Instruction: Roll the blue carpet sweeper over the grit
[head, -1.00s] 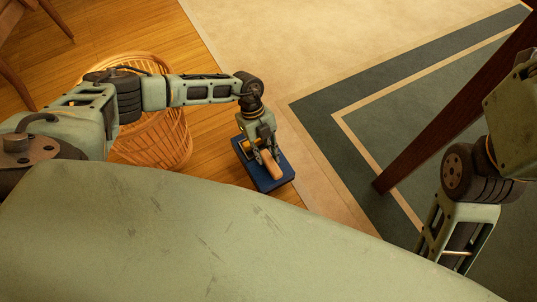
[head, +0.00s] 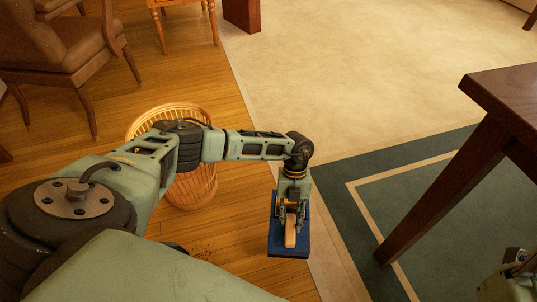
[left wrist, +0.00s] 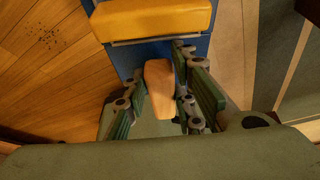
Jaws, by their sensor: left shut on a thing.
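The blue carpet sweeper (head: 274,240) has a flat blue body and a tan wooden grip, and is near the edge where the wood floor meets the pale rug. My left gripper (head: 291,217) is shut on the grip, above the body. In the left wrist view the grip (left wrist: 159,88) lies between the fingers, with the blue body (left wrist: 127,62) and a yellow bar (left wrist: 150,18) beyond. The grit (head: 205,253) is a patch of dark specks on the wood floor, left of the sweeper; it also shows in the left wrist view (left wrist: 48,38).
A wicker basket (head: 197,187) stands behind my left forearm. A dark wooden table (head: 505,95) stands on the right, its leg on the green-bordered rug (head: 350,160). Chairs (head: 55,45) stand at upper left. The wood floor around the grit is bare.

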